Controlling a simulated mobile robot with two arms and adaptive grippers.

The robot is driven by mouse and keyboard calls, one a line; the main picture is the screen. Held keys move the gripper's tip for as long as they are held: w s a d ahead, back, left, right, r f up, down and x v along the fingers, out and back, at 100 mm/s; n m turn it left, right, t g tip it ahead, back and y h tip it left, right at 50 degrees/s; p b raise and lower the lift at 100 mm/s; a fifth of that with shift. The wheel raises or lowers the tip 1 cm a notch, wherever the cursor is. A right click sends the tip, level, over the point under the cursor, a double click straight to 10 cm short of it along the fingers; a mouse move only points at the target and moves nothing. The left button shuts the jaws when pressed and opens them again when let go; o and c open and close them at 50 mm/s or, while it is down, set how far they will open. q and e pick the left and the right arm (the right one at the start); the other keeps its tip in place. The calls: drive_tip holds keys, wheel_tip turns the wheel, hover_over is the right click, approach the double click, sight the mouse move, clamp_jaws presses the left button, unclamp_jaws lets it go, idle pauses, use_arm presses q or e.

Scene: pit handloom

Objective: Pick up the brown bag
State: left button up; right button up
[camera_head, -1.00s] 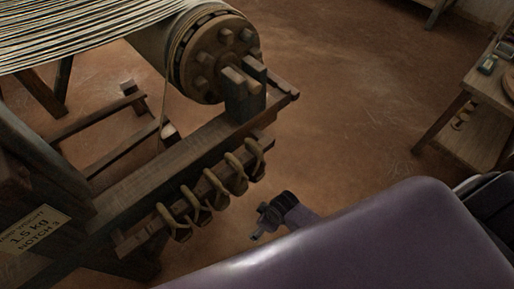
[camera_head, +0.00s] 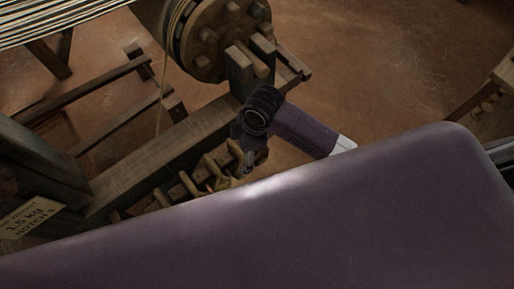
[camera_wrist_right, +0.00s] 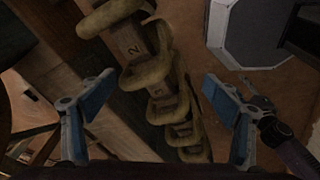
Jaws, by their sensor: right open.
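I cannot clearly make out a brown bag in either view. Several tan loops (camera_head: 222,168) sit along a wooden rail at the loom's side. In the right wrist view the loops (camera_wrist_right: 151,70) run away from the camera along the rail, which is marked 2 and 3. My right gripper (camera_head: 247,164) is over the far end of the loop row. In the right wrist view its blue fingers (camera_wrist_right: 160,78) are spread wide, one to each side of the loops, with nothing held. My left gripper is not in view.
The loom's wooden beam (camera_head: 150,155) and round beam head (camera_head: 222,38) stand beside and behind my right gripper. A sign (camera_head: 30,217) reading 1.5 kg hangs at the left. Bare floor (camera_head: 380,70) lies to the right.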

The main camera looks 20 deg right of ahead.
drive_tip(key=w+d+n, duration=0.2)
drive_tip(key=w+d+r+n+h, duration=0.1)
drive_tip(key=w+d, duration=0.1)
drive_tip(key=w+d+n+g+h, duration=0.1)
drive_tip(key=w+d+n, duration=0.1)
drive_tip(key=shift+d+r+n, duration=0.1)
drive_tip(key=shift+r+n, duration=0.2)
drive_tip(key=f, duration=0.5)
drive_tip(key=d+f, duration=0.1)
drive_tip(key=f, duration=0.1)
drive_tip(key=shift+w+f, duration=0.1)
drive_tip(key=shift+f, duration=0.2)
drive_tip(key=c, duration=1.9)
drive_tip(key=shift+w+a+r, duration=0.1)
drive_tip(key=shift+w+r, duration=0.05)
drive_tip(key=shift+w, duration=0.05)
drive_tip(key=shift+c, duration=0.2)
